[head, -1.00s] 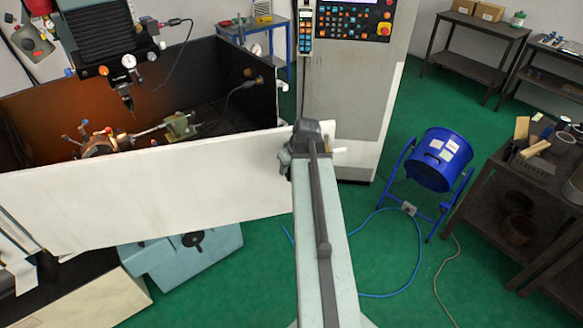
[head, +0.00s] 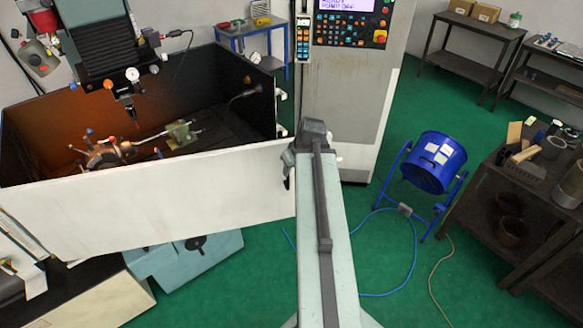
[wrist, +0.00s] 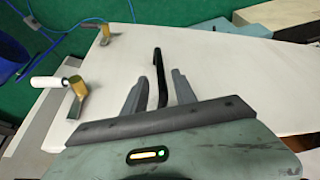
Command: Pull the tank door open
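The tank (head: 265,110) is an open-topped box with dark inner walls. Its front is a long white panel, the tank door (head: 150,195), and its right end passes behind my arm. In the wrist view the white door (wrist: 225,75) lies under my gripper, with a black bar handle (wrist: 158,62) standing on it. My gripper (wrist: 159,76) is open, with one grey finger on each side of the handle and gaps visible on both sides. In the head view my gripper (head: 289,166) is mostly hidden behind my arm, at the door's right end.
Two brass-coloured latches (wrist: 77,92) (wrist: 103,35) sit at the door's left edge in the wrist view; one has a white grip. A control cabinet (head: 345,90) stands behind. A blue drum (head: 428,165) and dark table (head: 480,215) stand right. Green floor between is crossed by hoses.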

